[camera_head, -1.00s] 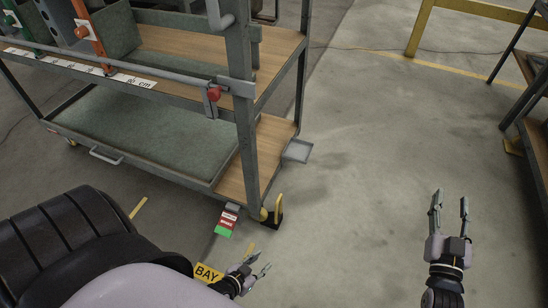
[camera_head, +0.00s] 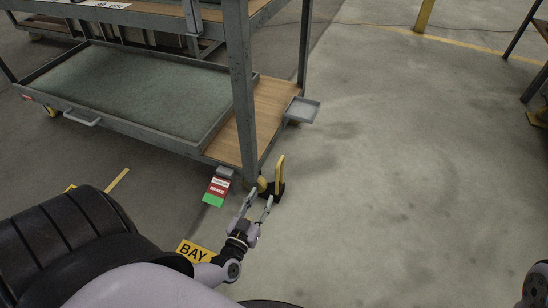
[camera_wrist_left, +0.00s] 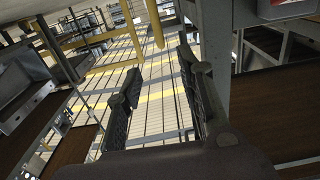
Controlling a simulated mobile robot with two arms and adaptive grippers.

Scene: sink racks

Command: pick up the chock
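The chock (camera_head: 280,172) stands on the floor at the cart's near right corner, with an upright yellow handle and a dark base. My left gripper (camera_head: 260,196) is open and empty, its fingers pointing up the picture, just below and left of the chock. I cannot tell whether a fingertip touches the base. In the left wrist view the two open fingers (camera_wrist_left: 165,95) show with nothing between them. A yellow bar (camera_wrist_left: 155,22) shows there beyond the fingers; I cannot tell whether it is the handle. Only a bit of my right arm shows at the right edge.
The grey cart (camera_head: 245,100) stands left of and behind the chock, its corner post close by. A red and green brake pedal (camera_head: 217,188) sticks out left of the gripper. A small grey tray (camera_head: 303,110) juts from the cart's side. Floor to the right is clear.

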